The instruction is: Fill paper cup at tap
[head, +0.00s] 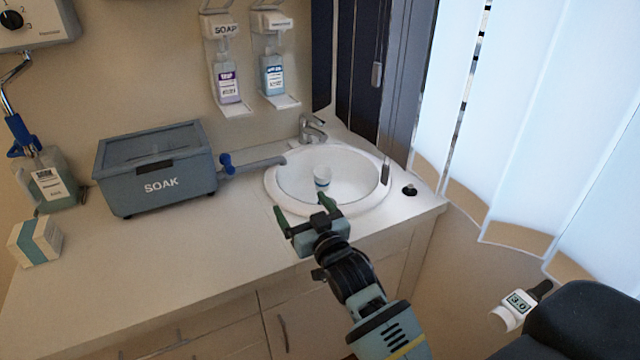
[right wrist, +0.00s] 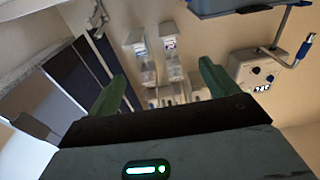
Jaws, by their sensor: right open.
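The silver tap (head: 311,127) is at the basin's back edge, above and behind the cup. I cannot tell whether water is running or whether the cup holds any. My right gripper (head: 304,212) is open at the basin's front rim, on the near side of the cup and apart from it. In the right wrist view its green fingers (right wrist: 162,85) are spread with nothing held between them. My left gripper is not in view.
A grey SOAK box (head: 155,168) stands left of the sink, with a pipe and blue valve (head: 226,163) reaching toward the basin. Two wall dispensers (head: 226,85) hang behind. A black stopper (head: 409,190) lies right of the basin.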

